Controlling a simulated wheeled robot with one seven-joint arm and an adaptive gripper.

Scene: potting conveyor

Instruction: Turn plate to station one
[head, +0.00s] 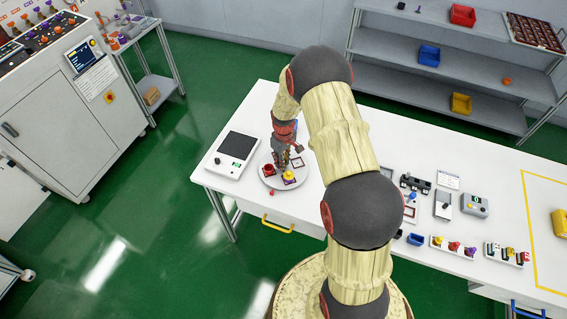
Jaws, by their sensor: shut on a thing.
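The round grey plate (265,180) lies near the left end of the white table. On it stand a red piece (269,170), a yellow and purple piece (289,177) and a small dark-framed white square (298,162). A small red knob (271,192) shows at its front edge. My gripper (283,164) points down over the far middle part of the plate, between these pieces. It is shut on a part of the plate, but the fingertips are small and the exact grip is hard to see. My arm hides the table just right of the plate.
A white device with a dark screen (236,150) stands close left of the plate. Right of my arm are a grey box (475,205), a blue bin (415,239) and racks of coloured knobs (453,247). A shelf (440,85) stands behind. The table's front edge is near the plate.

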